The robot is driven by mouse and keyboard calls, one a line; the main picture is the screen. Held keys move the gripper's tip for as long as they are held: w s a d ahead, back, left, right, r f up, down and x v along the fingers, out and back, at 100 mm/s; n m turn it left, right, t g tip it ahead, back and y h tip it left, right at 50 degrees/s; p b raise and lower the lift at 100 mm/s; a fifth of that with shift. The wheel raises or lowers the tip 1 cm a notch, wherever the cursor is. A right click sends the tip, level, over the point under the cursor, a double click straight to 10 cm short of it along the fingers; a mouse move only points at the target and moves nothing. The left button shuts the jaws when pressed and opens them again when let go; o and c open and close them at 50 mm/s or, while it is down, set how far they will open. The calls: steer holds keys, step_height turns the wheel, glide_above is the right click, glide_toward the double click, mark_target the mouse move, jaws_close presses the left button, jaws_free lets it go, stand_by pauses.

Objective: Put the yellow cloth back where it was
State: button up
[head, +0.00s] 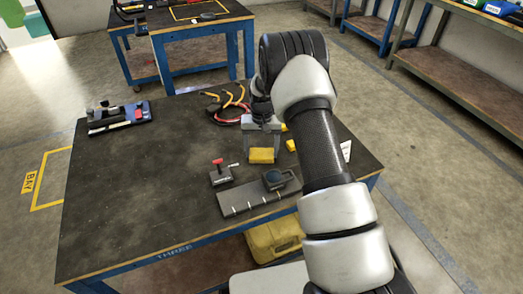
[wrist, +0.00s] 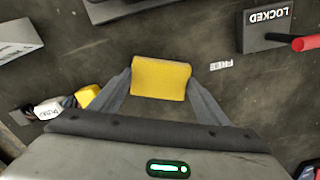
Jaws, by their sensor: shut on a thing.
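The yellow cloth (head: 261,156) is a small folded pad near the middle right of the table (head: 110,190). My gripper (head: 262,152) points down with its fingers on either side of the cloth. In the wrist view the cloth (wrist: 160,78) sits between the two grey fingers, which are shut on it at its left and right sides. I cannot tell how far above the tabletop it is.
A lever block (head: 220,174) with a red handle, marked LOCKED, is close to the gripper. A grey plate (head: 236,204) lies in front. Red and yellow cables (head: 232,103) lie behind. The table's left half is mostly clear.

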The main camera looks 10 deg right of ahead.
steer(key=o, duration=1)
steer(key=shift+f, duration=0.1)
steer(key=shift+o, duration=0.2)
